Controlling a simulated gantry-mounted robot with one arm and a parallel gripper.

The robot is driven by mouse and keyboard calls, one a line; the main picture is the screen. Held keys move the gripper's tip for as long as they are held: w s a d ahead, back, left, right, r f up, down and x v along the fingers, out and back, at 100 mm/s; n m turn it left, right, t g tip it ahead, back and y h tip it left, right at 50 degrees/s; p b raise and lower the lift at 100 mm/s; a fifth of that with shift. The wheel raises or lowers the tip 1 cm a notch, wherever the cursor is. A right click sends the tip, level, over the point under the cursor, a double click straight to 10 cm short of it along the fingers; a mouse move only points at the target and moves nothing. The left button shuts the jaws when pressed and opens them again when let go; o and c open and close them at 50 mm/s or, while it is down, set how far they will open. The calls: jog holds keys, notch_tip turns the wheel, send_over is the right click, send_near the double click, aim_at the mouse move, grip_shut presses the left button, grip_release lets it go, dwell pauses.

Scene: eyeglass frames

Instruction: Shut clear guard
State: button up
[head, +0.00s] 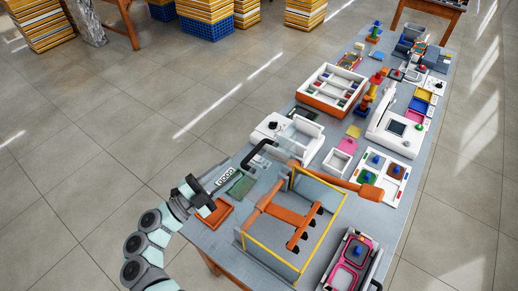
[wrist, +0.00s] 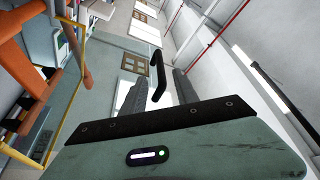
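The clear guard (head: 318,195) is a see-through, yellow-edged enclosure around an orange fixture (head: 290,215) on the near part of the bench. Its pane also shows in the wrist view (wrist: 105,60), with a yellow edge at left. A black bar handle (wrist: 157,75) stands at the guard's far left side in the head view (head: 258,151). My gripper (wrist: 160,82) has its two dark fingers apart, with the handle showing between them. No contact with the handle is visible. In the head view my gripper (head: 238,171) is left of the guard, close to the handle.
A white machine (head: 298,137) stands behind the handle. An orange tray (head: 214,213) and a green plate (head: 241,184) lie left of the guard. A pink-lined case (head: 351,262) lies at the near right. More trays and parts fill the far bench; open floor lies left.

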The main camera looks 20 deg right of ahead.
aim_at(255, 150)
jog(key=x, duration=0.9)
jog(key=shift+d+r+p, duration=0.15)
jog(key=shift+d+p, duration=0.1)
jog(key=shift+p, duration=0.15)
grip_shut()
dwell(0.8)
